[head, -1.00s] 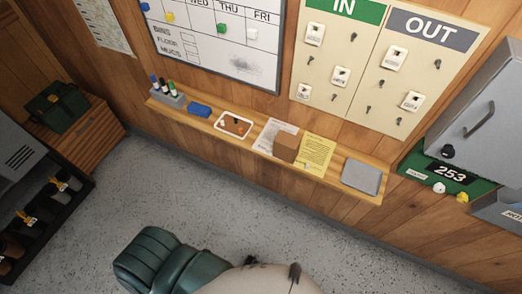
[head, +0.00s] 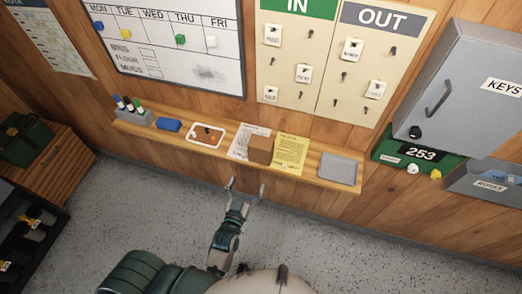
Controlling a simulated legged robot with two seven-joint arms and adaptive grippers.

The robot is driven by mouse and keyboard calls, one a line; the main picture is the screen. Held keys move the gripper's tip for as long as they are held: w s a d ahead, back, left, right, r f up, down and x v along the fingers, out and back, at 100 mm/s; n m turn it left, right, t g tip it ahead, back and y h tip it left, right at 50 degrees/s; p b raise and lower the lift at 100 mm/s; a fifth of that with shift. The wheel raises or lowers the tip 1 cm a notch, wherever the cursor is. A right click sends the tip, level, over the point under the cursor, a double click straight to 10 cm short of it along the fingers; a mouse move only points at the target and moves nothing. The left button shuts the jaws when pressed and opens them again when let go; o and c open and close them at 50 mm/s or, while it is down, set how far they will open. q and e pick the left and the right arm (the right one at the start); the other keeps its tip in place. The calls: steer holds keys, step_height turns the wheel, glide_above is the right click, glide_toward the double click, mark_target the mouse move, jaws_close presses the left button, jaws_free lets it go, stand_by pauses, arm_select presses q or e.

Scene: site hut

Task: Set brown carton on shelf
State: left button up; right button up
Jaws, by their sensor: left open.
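The brown carton (head: 260,149) is a small box sitting on the narrow wooden wall shelf (head: 337,185), over a white printed sheet (head: 240,143) and beside a yellow sheet (head: 290,152). My left gripper (head: 247,188) is open and empty, its two fingers pointing up toward the shelf's front edge, just below and slightly left of the carton. It looks apart from the carton. My right gripper is not in view.
Along the shelf stand a marker holder (head: 134,114), a blue eraser (head: 168,125), a white-rimmed tray (head: 205,135) and a grey tray (head: 338,169). A grey key cabinet (head: 448,85) juts out at right.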

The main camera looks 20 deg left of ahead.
arm_select(q)
steer(key=w, duration=1)
steer(key=shift+w+d+f+p, duration=0.15)
steer(key=shift+d+p, duration=0.1)
steer(key=shift+p, duration=0.15)
steer(key=w, duration=0.5)
steer(key=shift+r+p, duration=0.3)
steer(key=shift+p, duration=0.1)
steer(key=shift+w+f, duration=0.1)
steer(key=shift+w, duration=0.2)
steer(key=shift+s, duration=0.1)
steer(key=c, duration=1)
steer(key=shift+r, duration=0.55)
steer(key=r, duration=0.2)
steer(key=shift+s+d+r, duration=0.15)
steer(key=shift+s+r, duration=0.15)
steer(key=s+d+r+b, duration=0.1)
steer(key=s+d, duration=0.3)
steer(key=s, duration=0.9)
glide_toward(259, 149)
steer(key=w+a+r, duration=0.3)
steer(key=w+a, duration=0.1)
steer(key=shift+s+d+f+y, duration=0.15)
steer(key=shift+s+y, duration=0.1)
steer(key=shift+y, duration=0.05)
